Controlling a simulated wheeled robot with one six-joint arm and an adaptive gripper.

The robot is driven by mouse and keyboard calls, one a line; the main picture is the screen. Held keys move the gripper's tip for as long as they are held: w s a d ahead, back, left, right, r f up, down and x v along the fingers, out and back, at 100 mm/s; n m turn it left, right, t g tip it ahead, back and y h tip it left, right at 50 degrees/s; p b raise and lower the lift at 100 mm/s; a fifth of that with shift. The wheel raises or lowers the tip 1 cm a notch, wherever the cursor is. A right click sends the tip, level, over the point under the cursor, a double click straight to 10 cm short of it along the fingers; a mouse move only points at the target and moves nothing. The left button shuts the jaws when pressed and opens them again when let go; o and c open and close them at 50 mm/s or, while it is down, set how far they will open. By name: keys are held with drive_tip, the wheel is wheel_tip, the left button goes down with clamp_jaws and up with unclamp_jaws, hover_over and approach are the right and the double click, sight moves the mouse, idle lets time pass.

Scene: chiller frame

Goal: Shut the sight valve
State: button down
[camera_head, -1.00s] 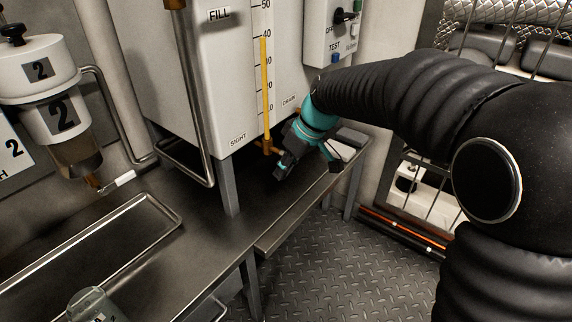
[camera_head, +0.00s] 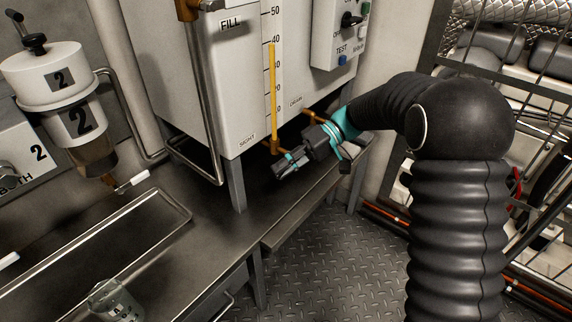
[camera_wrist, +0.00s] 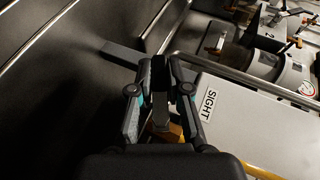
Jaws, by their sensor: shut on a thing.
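The sight valve (camera_head: 274,148) is a small brass fitting under the yellow sight-gauge column (camera_head: 273,95), at the lower front edge of the white tank (camera_head: 235,75). My gripper (camera_head: 283,166) is just below it, reaching in from the right. In the wrist view, my gripper (camera_wrist: 160,78) has its two fingers around a narrow grey handle (camera_wrist: 160,104), with the brass valve body (camera_wrist: 168,131) behind it. The fingers hide part of the handle, and its exact angle is hard to read. The "SIGHT" label (camera_wrist: 209,104) is right of the fingers.
A brass drain fitting (camera_head: 313,117) sits right of the sight valve, close to my wrist. A tank leg (camera_head: 236,185) stands left of my gripper. The dark metal bench (camera_head: 195,245) lies below, with a clear beaker (camera_head: 115,300) at its front.

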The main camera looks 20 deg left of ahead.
drive_tip(key=g+y, duration=0.1)
drive_tip(key=r+m+g+y+p, duration=0.1)
drive_tip(key=g+y, duration=0.1)
drive_tip(key=g, duration=0.1)
drive_tip(key=shift+s+a+r+m+y+p, duration=0.1)
drive_tip(key=shift+s+r+m+y+p, duration=0.05)
drive_tip(key=shift+r+m+y+p, duration=0.2)
drive_tip(key=shift+r, duration=0.2)
idle(0.4)
drive_tip(key=c, duration=1.1)
unclamp_jaws()
drive_tip(key=shift+f, duration=0.1)
